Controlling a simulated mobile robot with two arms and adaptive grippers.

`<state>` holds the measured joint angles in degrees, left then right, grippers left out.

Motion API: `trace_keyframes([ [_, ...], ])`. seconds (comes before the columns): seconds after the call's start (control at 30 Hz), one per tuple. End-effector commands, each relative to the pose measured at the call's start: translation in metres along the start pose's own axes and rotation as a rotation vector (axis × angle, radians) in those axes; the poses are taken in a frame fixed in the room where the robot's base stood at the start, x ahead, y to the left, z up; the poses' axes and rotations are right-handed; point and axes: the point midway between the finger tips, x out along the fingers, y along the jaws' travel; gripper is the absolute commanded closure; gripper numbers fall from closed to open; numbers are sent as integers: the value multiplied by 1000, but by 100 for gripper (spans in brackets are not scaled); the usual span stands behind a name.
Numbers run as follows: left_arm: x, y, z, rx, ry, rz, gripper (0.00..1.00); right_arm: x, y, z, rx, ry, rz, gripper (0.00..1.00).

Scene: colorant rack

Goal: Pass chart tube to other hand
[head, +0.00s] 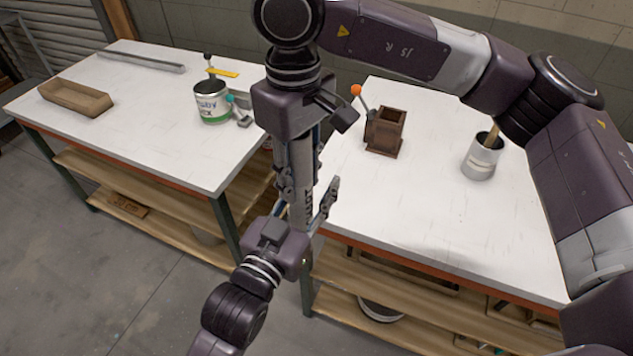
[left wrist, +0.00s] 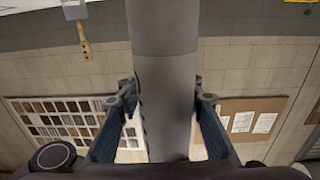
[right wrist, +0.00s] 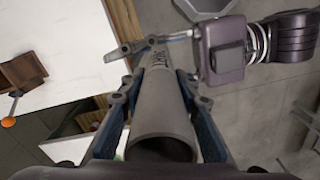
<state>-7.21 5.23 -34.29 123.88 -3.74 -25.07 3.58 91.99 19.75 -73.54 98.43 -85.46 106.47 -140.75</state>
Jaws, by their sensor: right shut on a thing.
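The chart tube (head: 302,165) is a grey cylinder with dark lettering, held roughly upright in front of the gap between the two tables. My right gripper (right wrist: 162,98) comes down from above and is shut on the tube, with its fingers on either side in the right wrist view. My left gripper (head: 309,191) reaches up from below in the head view. Its fingers are spread on both sides of the tube (left wrist: 163,75) in the left wrist view, with a small gap at the right finger. The tube hides part of the left gripper in the right wrist view.
The right table (head: 440,225) carries a brown box (head: 384,135) beside an orange-knobbed lever and a metal can (head: 481,160). The left table (head: 150,130) carries a labelled can (head: 211,103), a wooden tray (head: 75,98) and a long grey bar (head: 140,62).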

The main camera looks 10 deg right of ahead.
Motion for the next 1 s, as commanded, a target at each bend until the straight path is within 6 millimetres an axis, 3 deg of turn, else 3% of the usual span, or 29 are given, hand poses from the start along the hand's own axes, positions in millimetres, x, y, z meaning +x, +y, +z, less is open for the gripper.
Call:
trace_keyframes([
  [0.3,3,0,0,0,0,0,66,0,0,0,0,0,1,100],
  [0.63,3,1,0,-1,1,3,100,0,0,-1,2,4,1,100],
  [0.8,3,2,-1,-2,2,4,100,-1,1,-2,4,7,2,100],
  [0.83,3,2,-2,-3,4,5,100,-1,1,-2,5,8,2,69],
  [1.0,3,2,-1,-2,3,3,100,-1,1,-1,3,5,2,50],
])
